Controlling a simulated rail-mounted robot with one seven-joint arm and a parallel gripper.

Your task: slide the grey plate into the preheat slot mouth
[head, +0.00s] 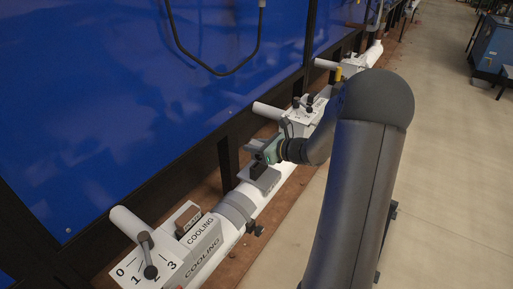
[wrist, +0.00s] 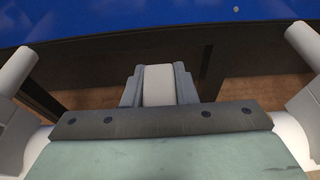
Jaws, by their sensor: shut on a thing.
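My gripper (head: 262,159) is over the white pipe rail in the head view, just above a grey block-like fitting (head: 259,181). In the wrist view its two grey fingers (wrist: 158,84) are closed on a pale grey piece (wrist: 157,90), which I take to be the grey plate. Only one face of it shows between the fingers. In the head view the plate is too small and too covered by the gripper to make out. I cannot tell whether its end touches the fitting. No preheat label is readable, so I cannot tell which opening is the preheat slot mouth.
A station marked COOLING (head: 202,240), with a lever (head: 147,256) and numbered dial, stands at the near left. Another station (head: 303,110) with black knobs is farther along the pipe. A blue wall panel (head: 120,90) stands behind. Open floor (head: 440,150) lies right.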

